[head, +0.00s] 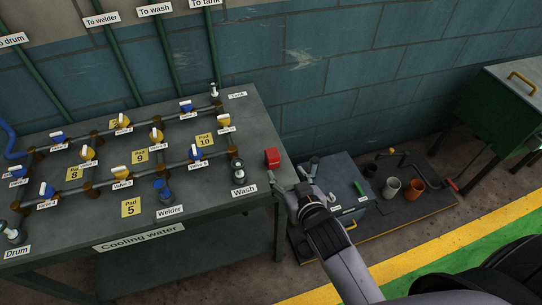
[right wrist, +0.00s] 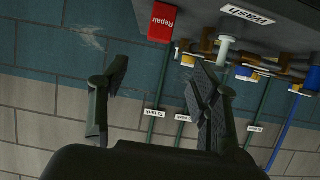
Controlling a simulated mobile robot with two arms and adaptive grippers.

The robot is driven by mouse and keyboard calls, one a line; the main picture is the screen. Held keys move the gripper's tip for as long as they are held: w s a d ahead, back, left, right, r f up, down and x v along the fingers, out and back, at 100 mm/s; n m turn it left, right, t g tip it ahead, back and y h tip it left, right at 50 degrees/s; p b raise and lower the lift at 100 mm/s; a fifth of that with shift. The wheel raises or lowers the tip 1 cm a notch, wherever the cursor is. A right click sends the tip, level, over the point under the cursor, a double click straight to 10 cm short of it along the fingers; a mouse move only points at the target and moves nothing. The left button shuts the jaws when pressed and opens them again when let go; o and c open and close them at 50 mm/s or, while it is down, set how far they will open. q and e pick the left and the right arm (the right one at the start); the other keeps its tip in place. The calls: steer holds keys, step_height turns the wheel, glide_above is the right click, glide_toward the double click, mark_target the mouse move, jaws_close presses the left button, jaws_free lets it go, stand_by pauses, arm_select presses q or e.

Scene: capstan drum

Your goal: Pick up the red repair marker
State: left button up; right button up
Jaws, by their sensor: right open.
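The red repair marker (head: 272,158) is a small red block at the right edge of the cooling water table (head: 180,238), near the Wash label. In the right wrist view the marker (right wrist: 164,22) shows upside down with the word Repair, beyond the fingertips and roughly between them sideways. My right gripper (head: 292,178) is just to the right of and below the marker in the head view. In the right wrist view its two fingers (right wrist: 160,75) are spread apart with nothing between them. My left gripper is not in view.
Pipes with yellow and blue valves cover the table top left of the marker. A white-topped fitting (head: 238,170) stands close to the marker. A grey box (head: 340,185), cups (head: 413,189) and a green cabinet (head: 505,110) are to the right.

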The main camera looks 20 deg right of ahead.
glide_toward(272, 152)
steer(key=shift+p+x, duration=0.4)
steer(key=shift+x, duration=0.5)
steer(key=shift+w+f, duration=0.35)
steer(key=shift+w, duration=0.25)
steer(key=p+x, duration=0.1)
steer(key=x, duration=0.3)
steer(key=shift+d+p, duration=0.1)
steer(key=shift+p, duration=0.2)
steer(key=shift+w+f, duration=0.15)
steer(key=shift+w, duration=0.15)
steer(key=shift+s, duration=0.1)
steer(key=shift+c, duration=0.6)
steer(key=c, duration=1.2)
steer(key=shift+o, duration=0.2)
